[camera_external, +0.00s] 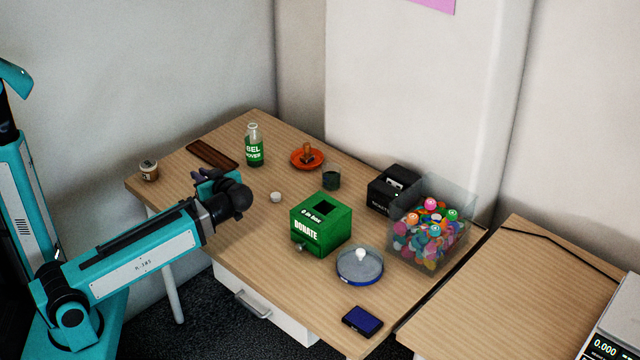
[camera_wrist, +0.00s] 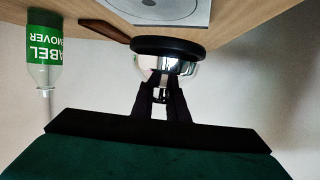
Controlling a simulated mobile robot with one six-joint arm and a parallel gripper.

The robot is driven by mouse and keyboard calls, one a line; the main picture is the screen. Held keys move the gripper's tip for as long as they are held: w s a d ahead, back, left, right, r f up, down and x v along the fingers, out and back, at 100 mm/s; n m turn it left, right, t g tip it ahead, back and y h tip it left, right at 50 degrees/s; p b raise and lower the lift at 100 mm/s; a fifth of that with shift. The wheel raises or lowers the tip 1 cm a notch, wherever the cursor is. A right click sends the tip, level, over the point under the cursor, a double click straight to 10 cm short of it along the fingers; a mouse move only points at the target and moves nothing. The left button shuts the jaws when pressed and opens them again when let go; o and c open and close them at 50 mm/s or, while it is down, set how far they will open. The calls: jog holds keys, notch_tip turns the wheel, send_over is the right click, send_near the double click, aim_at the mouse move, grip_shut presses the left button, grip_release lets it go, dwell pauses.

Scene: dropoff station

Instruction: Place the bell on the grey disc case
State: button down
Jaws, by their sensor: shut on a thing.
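The bell, with a shiny chrome dome (camera_wrist: 165,64) and a wide black base, is in my gripper (camera_wrist: 164,82). The dark fingers are shut on its top in the wrist view, where the picture is upside down, and its base faces the table. The grey disc case (camera_wrist: 198,17), a flat square with a round disc mark, lies on the table at the top edge of the wrist view, close by the bell's base. I cannot tell the height between them. In the outside view the bell and case are not discernible; my arm's dark wrist blocks that spot.
A label remover bottle (camera_external: 254,150) and a brown wooden piece (camera_external: 212,155) stand near the back left. A small jar (camera_external: 149,171) is at the left edge.

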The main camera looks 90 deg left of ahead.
jog(key=p, duration=0.4)
jog(key=shift+s, duration=0.15)
jog(key=shift+w+a+f, duration=0.25)
jog(key=shift+w+a, duration=0.6)
jog(key=shift+a, duration=0.3)
jog(key=shift+f, duration=0.1)
jog(key=shift+f+p, duration=0.3)
jog(key=shift+f, duration=1.35)
jog(key=shift+f, duration=0.15)
jog(key=c, duration=1.7)
grip_release()
jog(key=shift+c, duration=0.2)
jog(key=shift+r, duration=0.2)
jog(key=v, duration=1.2)
jog(key=shift+b, duration=0.35)
